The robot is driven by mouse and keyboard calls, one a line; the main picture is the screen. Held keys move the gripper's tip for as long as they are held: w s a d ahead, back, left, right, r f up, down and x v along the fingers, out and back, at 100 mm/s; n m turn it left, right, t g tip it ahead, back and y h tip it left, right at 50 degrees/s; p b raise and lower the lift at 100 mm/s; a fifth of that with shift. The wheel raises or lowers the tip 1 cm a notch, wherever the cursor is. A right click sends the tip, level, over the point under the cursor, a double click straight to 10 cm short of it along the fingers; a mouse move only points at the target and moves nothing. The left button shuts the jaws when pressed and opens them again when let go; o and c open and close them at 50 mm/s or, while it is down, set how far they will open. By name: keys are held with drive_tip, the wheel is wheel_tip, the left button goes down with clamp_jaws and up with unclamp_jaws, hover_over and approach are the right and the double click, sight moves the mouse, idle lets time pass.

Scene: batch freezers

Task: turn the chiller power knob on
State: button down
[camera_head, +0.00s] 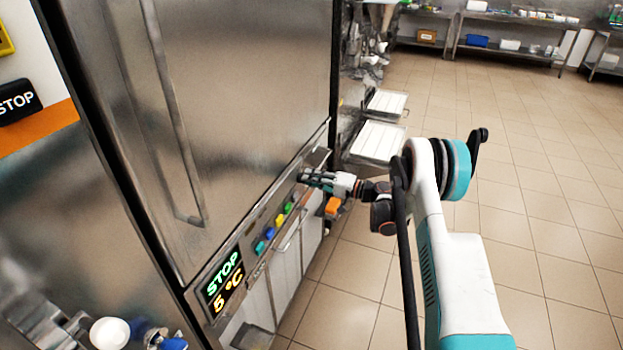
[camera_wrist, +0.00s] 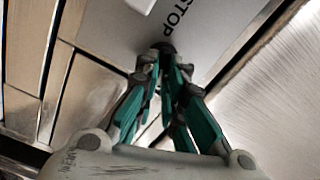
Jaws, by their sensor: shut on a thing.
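The steel chiller (camera_head: 240,110) fills the left of the head view, with a control strip along its lower edge. Its display (camera_head: 224,284) reads "STOP" and "5 °C". My gripper (camera_head: 302,177) reaches in from the right to the far end of this strip. In the wrist view my gripper (camera_wrist: 166,54) has its teal-padded fingers drawn together at a small dark knob (camera_wrist: 165,46) on the grey panel (camera_wrist: 205,40), beside printed "STOP" lettering. The fingers are shut on this knob. They hide most of it, so its pointing direction cannot be told.
Green, yellow and blue buttons (camera_head: 280,221) sit on the strip between the display and my gripper. A handle bar (camera_head: 290,232) juts out below them. White trays (camera_head: 378,140) stand beyond the chiller. The tiled floor (camera_head: 540,200) at right is clear.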

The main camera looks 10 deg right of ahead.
drive_tip(key=shift+f+m, duration=0.15)
drive_tip(key=shift+m, duration=1.75)
drive_tip(key=c, duration=1.7)
unclamp_jaws()
drive_tip(key=shift+w, duration=0.1)
drive_tip(key=v, duration=1.2)
